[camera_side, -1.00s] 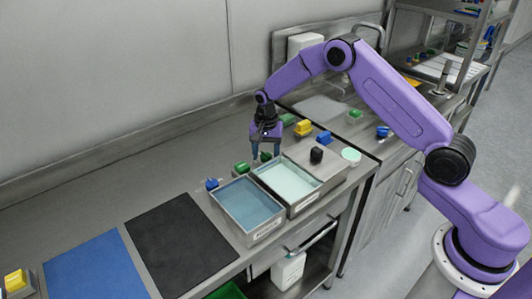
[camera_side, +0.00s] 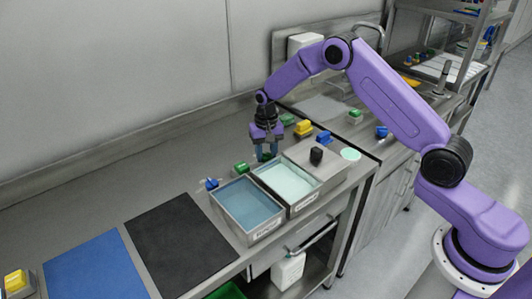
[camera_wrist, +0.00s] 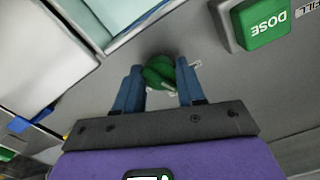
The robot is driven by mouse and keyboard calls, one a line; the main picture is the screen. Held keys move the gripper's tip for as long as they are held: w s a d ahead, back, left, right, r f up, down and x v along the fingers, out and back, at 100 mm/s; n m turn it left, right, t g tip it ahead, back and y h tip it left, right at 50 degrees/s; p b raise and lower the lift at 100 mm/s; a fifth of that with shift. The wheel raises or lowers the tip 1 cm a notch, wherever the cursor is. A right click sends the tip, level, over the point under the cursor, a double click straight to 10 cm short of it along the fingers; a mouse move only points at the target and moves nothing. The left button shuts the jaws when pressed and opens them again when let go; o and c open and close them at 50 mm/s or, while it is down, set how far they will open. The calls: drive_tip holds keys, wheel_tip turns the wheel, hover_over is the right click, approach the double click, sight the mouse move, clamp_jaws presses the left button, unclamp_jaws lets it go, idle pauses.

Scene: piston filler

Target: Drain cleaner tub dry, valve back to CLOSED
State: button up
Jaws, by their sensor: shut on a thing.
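My gripper (camera_side: 266,152) is shut on a green valve handle (camera_wrist: 160,74), which sits at the back of the right-hand tub. In the wrist view the handle lies between my two blue fingertips (camera_wrist: 158,80). The right-hand tub (camera_side: 305,205) holds pale green liquid. The left-hand tub (camera_side: 262,236) holds blue liquid, and a blue valve handle (camera_side: 211,184) stands behind it. The tub labels are too small to read, so I cannot tell which tub is the cleaner. I cannot read the valve's position marks.
A green DOSE button block (camera_wrist: 262,22) stands close beside the held handle. A black mat (camera_side: 180,245) and a blue mat (camera_side: 95,272) lie flat at left.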

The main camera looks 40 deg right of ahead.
sight(267, 156)
drive_tip(key=shift+n, duration=2.2)
drive_tip(key=o, duration=1)
drive_tip(key=shift+o, duration=0.2)
drive_tip(key=shift+r, duration=0.1)
wheel_tip(267, 156, up, 17)
drive_tip(key=shift+r, duration=0.15)
